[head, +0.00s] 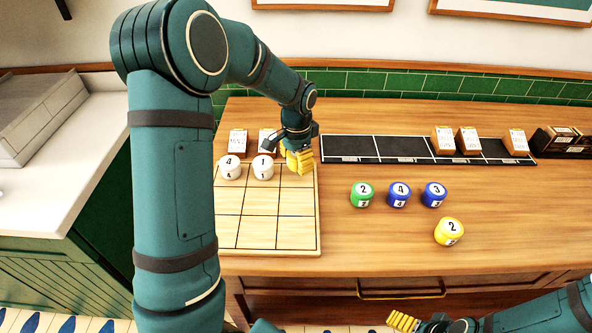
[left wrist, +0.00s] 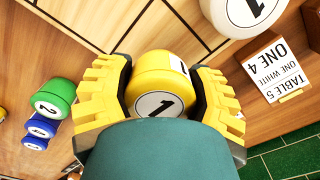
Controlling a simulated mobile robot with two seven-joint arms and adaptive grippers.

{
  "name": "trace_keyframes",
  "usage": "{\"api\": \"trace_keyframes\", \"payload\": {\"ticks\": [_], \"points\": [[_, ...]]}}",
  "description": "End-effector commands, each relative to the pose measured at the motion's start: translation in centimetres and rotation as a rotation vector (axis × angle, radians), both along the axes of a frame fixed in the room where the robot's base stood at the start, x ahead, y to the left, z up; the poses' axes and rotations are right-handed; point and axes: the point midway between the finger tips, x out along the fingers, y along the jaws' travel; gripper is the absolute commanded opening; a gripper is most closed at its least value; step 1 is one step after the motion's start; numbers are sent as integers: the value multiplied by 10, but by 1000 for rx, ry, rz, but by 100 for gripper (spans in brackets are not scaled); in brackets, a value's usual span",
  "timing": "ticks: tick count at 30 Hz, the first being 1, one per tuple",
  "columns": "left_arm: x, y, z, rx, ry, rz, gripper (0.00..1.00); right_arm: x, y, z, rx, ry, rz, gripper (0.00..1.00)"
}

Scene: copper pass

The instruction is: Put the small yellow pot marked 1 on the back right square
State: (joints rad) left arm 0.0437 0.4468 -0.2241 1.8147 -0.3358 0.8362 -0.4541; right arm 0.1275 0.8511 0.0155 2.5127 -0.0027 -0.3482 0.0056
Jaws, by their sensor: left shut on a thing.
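The small yellow pot marked 1 (left wrist: 158,97) is between the yellow fingers of my left gripper (left wrist: 160,84), which is shut on it. In the head view my left gripper (head: 298,160) is over the back right square of the pale wooden grid board (head: 262,203). The pot is mostly hidden there by the fingers, and I cannot tell whether it touches the board. White pots marked 4 (head: 230,168) and 1 (head: 263,167) sit on the back left and back middle squares. My right gripper (head: 405,321) is at the bottom edge, partly seen.
Green pot 2 (head: 362,195), blue pots 4 (head: 399,195) and 3 (head: 434,194), and yellow pot 2 (head: 449,231) stand right of the board. A black strip (head: 400,149) with several cards lies behind them. Two cards (head: 238,142) stand behind the board. Its middle and front rows are bare.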

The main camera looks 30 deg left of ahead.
Motion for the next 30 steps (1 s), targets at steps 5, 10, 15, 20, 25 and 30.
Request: {"api": "trace_keyframes", "payload": {"ticks": [5, 10, 15, 20, 25, 30], "points": [[0, 0, -30, 0, 2, 0, 16, 1, 0, -8, -1, -4, 0, 90], [0, 0, -33, 1, 0, 0, 16, 2, 0, -7, -1, -5, -1, 90], [0, 0, -33, 0, 0, 0, 16, 2, 0, -8, -1, -5, -1, 90], [0, 0, -36, 0, 1, 0, 81, 2, 0, -9, -1, -6, -1, 90], [0, 0, -36, 0, 1, 0, 93, 2, 0, -9, -1, -6, -1, 90], [0, 0, -35, 0, 0, 0, 93, 2, 0, -9, -1, -5, -1, 90]]}}
